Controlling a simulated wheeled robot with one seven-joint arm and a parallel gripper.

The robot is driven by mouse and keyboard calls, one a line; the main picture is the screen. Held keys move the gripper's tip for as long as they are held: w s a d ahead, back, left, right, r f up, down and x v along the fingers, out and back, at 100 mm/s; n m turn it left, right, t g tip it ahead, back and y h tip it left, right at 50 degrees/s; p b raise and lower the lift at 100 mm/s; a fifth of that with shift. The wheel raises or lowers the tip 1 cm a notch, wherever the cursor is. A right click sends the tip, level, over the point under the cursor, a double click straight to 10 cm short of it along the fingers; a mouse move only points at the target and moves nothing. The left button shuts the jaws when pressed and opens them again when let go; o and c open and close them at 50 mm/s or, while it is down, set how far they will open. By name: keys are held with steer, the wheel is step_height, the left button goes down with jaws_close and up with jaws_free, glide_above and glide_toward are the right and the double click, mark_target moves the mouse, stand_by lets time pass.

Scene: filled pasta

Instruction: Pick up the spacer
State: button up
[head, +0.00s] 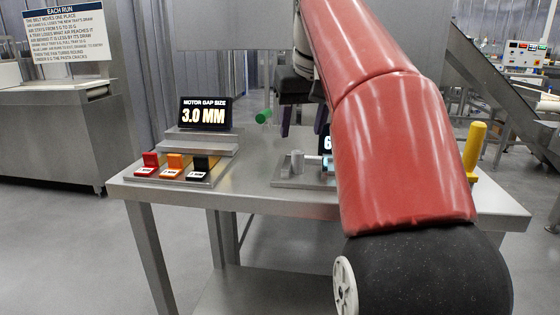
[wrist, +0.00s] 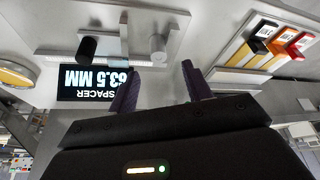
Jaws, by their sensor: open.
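My gripper (wrist: 160,77) is open and empty, its two dark purple fingers pointing down above the table; in the head view the gripper (head: 301,122) is partly hidden by my red arm. In the wrist view a screen (wrist: 95,84) reads "SPACER" and about 63.5 MM, its start covered by a finger. Beyond the fingertips, a metal fixture (wrist: 200,50) holds a grey cylinder (wrist: 158,46), a black cylinder (wrist: 88,48) and a pale blue-grey bar (wrist: 125,35) between them. Which piece is the spacer, I cannot tell. The fingers touch none of them.
Red (head: 151,160), orange (head: 174,162) and black (head: 201,164) labelled blocks sit on a metal tray at the table's left. Behind them a screen (head: 204,114) reads "MOTOR GAP SIZE 3.0 MM". A yellow post (head: 475,147) stands at right. The table's (head: 247,196) front strip is clear.

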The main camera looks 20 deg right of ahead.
mark_target(298, 152)
steer(key=b+x, duration=0.1)
steer(key=x, duration=0.6)
steer(key=shift+d+r, duration=0.1)
steer(key=shift+d, duration=0.05)
jaws_close()
